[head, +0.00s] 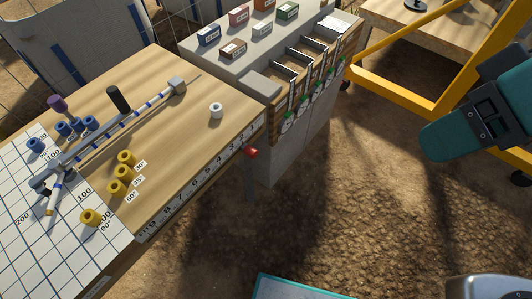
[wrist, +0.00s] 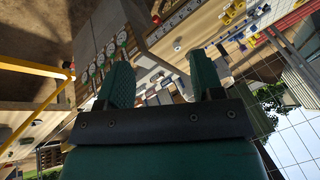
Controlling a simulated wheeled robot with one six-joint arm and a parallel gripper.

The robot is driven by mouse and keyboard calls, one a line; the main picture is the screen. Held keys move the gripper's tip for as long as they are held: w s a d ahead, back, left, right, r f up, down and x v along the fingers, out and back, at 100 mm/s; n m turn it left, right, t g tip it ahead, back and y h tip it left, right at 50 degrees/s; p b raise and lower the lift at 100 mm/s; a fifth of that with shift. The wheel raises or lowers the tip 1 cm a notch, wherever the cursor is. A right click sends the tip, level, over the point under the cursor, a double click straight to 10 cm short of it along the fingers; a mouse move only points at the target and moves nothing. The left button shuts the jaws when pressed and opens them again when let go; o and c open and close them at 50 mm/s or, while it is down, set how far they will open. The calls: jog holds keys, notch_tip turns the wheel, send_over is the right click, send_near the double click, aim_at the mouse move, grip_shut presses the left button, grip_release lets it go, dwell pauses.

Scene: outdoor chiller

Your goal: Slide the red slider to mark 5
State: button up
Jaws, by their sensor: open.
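The red slider (head: 251,152) sticks out from the front edge of the wooden table in the head view, towards the right, low-number end of the number scale (head: 203,178). The exact mark beside it is too small to read. In the wrist view a small red piece, likely the slider (wrist: 156,19), shows at the top near the scale (wrist: 182,14). My gripper (wrist: 164,72) is open and empty, its two green fingers apart. In the head view part of my teal arm is at the right, well away from the slider.
A yellow frame (head: 400,95) is farther right. Yellow cylinders (head: 118,180), blue pieces and a white ring (head: 216,110) sit on the table.

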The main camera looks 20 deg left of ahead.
jog(key=w+a+f+n+t+y+b, duration=0.15)
jog(key=a+f+b, duration=0.25)
jog(key=f+b, duration=0.65)
jog(key=w+a+f+n+y+b, duration=0.3)
jog(key=a+f+b, duration=0.1)
jog(key=f+b, duration=0.6)
jog(key=w+a+f+n+t+y+b, duration=0.1)
jog(key=w+a+f+n+y+b, duration=0.2)
jog(key=f+b, duration=0.7)
jog(key=t+y+b, duration=0.4)
jog(key=b, duration=2)
send_near(255, 155)
jog(key=shift+n, duration=0.25)
jog(key=p+x, duration=0.1)
jog(key=x, duration=1.1)
jog(key=shift+w+d+f, duration=0.1)
jog(key=shift+d+f, duration=0.05)
jog(key=shift+f, duration=0.05)
jog(key=shift+c, duration=0.2)
grip_shut()
